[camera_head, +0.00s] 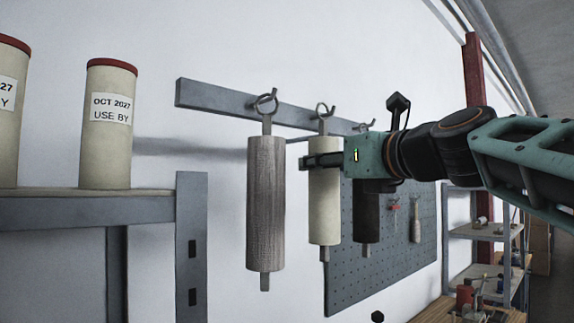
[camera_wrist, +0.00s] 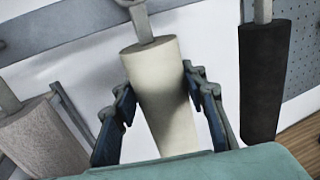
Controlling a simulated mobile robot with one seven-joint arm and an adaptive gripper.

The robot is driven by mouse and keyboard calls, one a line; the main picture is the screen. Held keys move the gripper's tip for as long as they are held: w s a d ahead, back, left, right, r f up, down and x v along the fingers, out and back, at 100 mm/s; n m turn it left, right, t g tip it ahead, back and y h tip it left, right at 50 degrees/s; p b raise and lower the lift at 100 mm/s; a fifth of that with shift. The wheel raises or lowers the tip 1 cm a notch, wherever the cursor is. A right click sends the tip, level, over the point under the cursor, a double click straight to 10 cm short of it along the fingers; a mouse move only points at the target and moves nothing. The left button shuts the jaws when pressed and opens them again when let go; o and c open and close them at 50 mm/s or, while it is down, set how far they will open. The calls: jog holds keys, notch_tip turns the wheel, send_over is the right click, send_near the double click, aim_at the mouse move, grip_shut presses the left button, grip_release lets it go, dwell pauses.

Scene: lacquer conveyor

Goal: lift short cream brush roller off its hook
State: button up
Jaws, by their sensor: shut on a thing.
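The short cream brush roller (camera_head: 324,215) hangs upright in the middle of the hook rail, its ring at the hook above it. In the wrist view the cream roller (camera_wrist: 163,95) stands between the two fingers, with its metal stem rising from the top. My gripper (camera_head: 322,160) reaches in from the right and is shut on the upper part of the roller; it also shows in the wrist view (camera_wrist: 160,112). The fingers hide part of the roller's upper body in the head view. The ring (camera_head: 325,110) appears to be still at its hook.
A long grey-brown roller (camera_head: 266,205) hangs close to the left. A black roller (camera_head: 366,215) hangs to the right, partly behind my gripper. The grey hook rail (camera_head: 215,96) runs along the wall. A pegboard (camera_head: 345,285) is behind. Cream canisters (camera_head: 107,150) stand on a shelf at left.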

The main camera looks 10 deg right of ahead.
dwell(0.3)
jog(key=s+d, duration=0.4)
jog(key=s, duration=0.2)
jog(key=shift+s+d+r+p, duration=0.15)
jog(key=shift+s+d+p, duration=0.1)
jog(key=shift+d+p, duration=0.15)
dwell(0.8)
jog(key=shift+s, duration=0.1)
dwell(0.5)
